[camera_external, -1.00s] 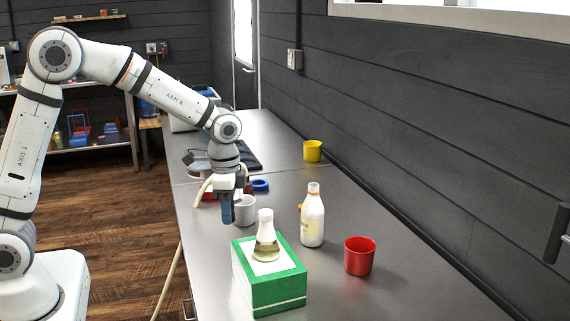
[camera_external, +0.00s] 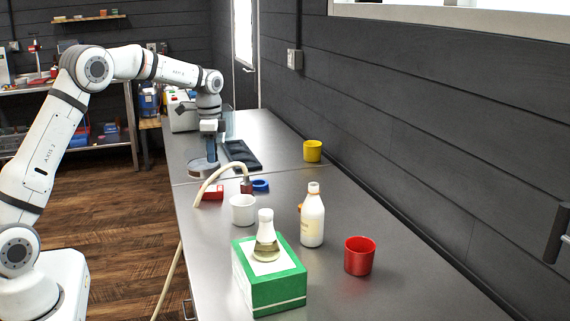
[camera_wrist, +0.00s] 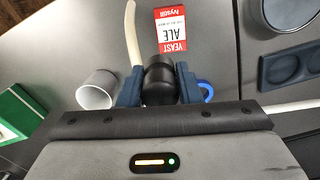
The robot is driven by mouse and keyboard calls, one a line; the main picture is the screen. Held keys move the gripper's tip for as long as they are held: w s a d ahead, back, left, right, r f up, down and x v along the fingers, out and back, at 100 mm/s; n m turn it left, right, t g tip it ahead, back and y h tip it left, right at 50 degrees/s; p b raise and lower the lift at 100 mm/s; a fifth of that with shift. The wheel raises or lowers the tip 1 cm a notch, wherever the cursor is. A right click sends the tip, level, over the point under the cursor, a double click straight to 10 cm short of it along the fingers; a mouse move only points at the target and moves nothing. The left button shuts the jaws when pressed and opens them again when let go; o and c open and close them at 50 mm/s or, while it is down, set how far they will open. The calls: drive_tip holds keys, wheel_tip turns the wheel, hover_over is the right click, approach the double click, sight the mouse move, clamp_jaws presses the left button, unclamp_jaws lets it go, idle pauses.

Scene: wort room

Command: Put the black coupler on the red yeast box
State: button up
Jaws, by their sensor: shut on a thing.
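My gripper (camera_external: 211,154) hangs pointing down above the bench, appearing in front of the round grey pan. In the wrist view its blue fingers (camera_wrist: 159,88) are shut on the black coupler (camera_wrist: 159,76), a dark short cylinder. The coupler cannot be made out in the external view. The red yeast box (camera_external: 212,193) lies on the bench, nearer the external camera than my gripper. In the wrist view its red and white label (camera_wrist: 172,28), reading "YEAST ALE", shows beyond the coupler. The hose partly crosses the box in the external view.
A cream hose (camera_external: 222,170) arches beside the yeast box. A white mug (camera_external: 243,209), blue ring (camera_external: 260,185), grey pan (camera_external: 203,169) and dark tray (camera_external: 240,153) stand around it. A green box (camera_external: 270,284) with a flask, a bottle (camera_external: 312,220) and a red cup (camera_external: 359,257) stand nearer.

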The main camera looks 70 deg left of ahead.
sight(212, 188)
drive_tip(key=f, duration=0.3)
drive_tip(key=a+f+p, duration=0.1)
drive_tip(key=f, duration=0.2)
drive_tip(key=a+f, duration=0.1)
drive_tip(key=f, duration=0.2)
drive_tip(key=shift+s+a+f, duration=0.15)
drive_tip(key=shift+s+f, duration=0.25)
drive_tip(key=shift+f, duration=0.1)
drive_tip(key=o, duration=1)
drive_tip(key=shift+c, duration=0.2)
wheel_tip(212, 188, up, 12)
drive_tip(key=shift+b, duration=0.35)
